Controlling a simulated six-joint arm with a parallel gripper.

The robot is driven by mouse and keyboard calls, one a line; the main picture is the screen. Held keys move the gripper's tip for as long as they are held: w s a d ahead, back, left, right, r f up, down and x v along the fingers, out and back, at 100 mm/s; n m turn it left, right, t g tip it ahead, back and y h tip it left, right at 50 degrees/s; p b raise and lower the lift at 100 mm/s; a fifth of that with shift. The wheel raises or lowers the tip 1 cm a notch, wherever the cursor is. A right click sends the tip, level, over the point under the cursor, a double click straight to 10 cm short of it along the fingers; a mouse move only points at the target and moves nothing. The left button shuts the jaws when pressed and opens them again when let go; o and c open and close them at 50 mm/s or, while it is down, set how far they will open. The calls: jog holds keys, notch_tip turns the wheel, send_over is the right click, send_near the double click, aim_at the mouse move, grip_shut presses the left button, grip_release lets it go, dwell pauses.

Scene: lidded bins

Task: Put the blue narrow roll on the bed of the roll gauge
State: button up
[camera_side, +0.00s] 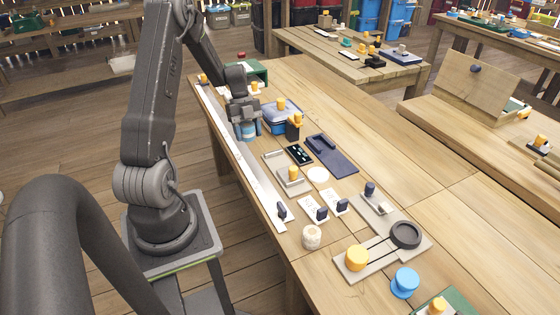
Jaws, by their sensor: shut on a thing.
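My gripper (243,112) points down over the far left part of the bench and is shut on a blue cylindrical thing (247,131), which looks like the blue narrow roll. The fingers cover its upper part, and I cannot tell whether its underside touches anything. It is beside a long pale strip (236,147) along the bench's left edge, with a small dark upright block (282,211) at the near end. I cannot tell for certain which fixture is the roll gauge.
A blue lidded box (283,120) stands close right of my gripper. A dark tray (331,157), a cream roll (312,237), a grey plate (376,256) with a yellow knob and dark ring, and another blue round piece (405,283) lie nearer. The bench's right side is clear.

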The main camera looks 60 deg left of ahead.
send_over(282, 167)
jog(key=a, duration=0.1)
notch_tip(282, 167, down, 6)
jog(key=shift+a, duration=0.1)
jog(key=shift+f, duration=2)
jog(key=o, duration=0.9)
jog(key=shift+f, duration=0.1)
